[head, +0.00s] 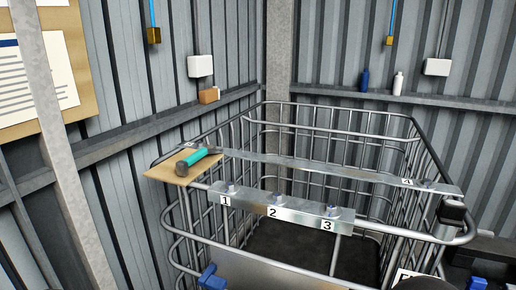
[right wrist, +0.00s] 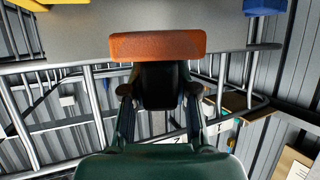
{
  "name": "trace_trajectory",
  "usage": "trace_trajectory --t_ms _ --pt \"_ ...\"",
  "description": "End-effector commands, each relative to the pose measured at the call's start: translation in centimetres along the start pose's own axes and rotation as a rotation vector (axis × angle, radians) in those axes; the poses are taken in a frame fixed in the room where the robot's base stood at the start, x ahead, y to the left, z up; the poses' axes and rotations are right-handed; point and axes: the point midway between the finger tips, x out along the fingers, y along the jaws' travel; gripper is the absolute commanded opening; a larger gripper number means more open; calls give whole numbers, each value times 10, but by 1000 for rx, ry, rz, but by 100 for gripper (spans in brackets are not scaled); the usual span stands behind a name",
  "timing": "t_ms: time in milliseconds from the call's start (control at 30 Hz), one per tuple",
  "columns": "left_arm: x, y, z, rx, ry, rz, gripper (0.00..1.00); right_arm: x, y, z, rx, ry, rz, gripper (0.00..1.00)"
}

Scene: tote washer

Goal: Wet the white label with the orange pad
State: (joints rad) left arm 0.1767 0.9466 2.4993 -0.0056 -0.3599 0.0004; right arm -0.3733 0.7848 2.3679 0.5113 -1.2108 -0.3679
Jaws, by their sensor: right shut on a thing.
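The orange pad (right wrist: 158,44) shows in the right wrist view as a rounded orange block on a black holder (right wrist: 160,85). My right gripper (right wrist: 160,98) is shut on the black holder, with one finger on each side. The pad faces away from the gripper, before a plain grey surface; I cannot tell whether they touch. A white label (head: 405,275) with black print shows at the lower right of the head view, partly cut off and hidden by dark shapes. No white label shows near the pad in the wrist view. My left gripper is not in view.
A barred metal cage (head: 340,125) fills the middle. A metal strip (head: 250,208) numbered 1 to 3 crosses its front. A teal-handled tool (head: 198,158) lies on a wooden board (head: 172,174) at its left corner. A blue part (head: 210,278) is at the front.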

Motion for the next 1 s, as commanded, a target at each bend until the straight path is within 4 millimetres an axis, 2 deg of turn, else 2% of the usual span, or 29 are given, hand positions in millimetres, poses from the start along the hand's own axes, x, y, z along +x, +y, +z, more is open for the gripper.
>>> trace_trajectory --t_ms 133,400,500,600,867,1000 --pt "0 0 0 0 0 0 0 4 23 -2 7 0 7 0" --pt "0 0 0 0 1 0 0 4 104 -2 9 -1 10 0" --pt "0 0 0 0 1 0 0 1 122 -1 5 -1 8 0" --pt "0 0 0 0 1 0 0 -1 128 0 1 0 4 0" --pt "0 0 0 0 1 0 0 -1 128 -1 0 1 2 0" --pt "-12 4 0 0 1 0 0 -6 128 -14 1 2 3 0"
